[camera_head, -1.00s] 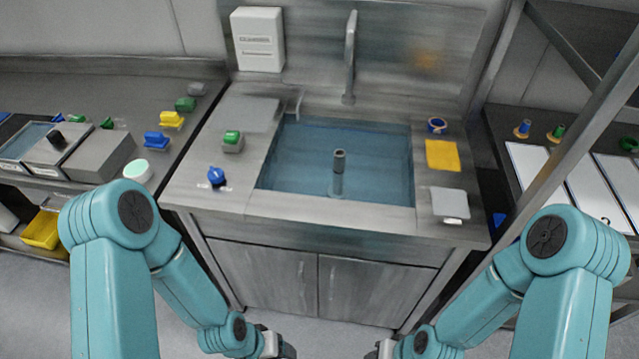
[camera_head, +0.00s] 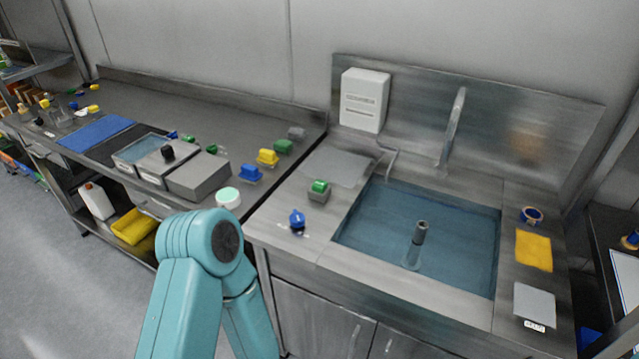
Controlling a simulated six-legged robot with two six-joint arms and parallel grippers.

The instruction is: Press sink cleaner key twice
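The sink basin (camera_head: 455,235) holds blue liquid with a short upright pipe (camera_head: 421,231) in it. A green key on a grey block (camera_head: 319,191) stands on the steel counter left of the basin. A blue knob (camera_head: 297,221) is in front of it. A white box (camera_head: 364,100) with small printed text is on the back wall panel. I cannot tell from the labels which control is the sink cleaner key. My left arm shows at the bottom, left of the sink, but its gripper is below the picture. My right arm and gripper are out of view.
A tall tap (camera_head: 452,127) and a small bent spout (camera_head: 388,160) rise behind the basin. A yellow cloth (camera_head: 534,250), a tape roll (camera_head: 531,215) and a grey pad (camera_head: 535,304) lie to the right. The left bench holds grey boxes (camera_head: 199,176) and several coloured blocks.

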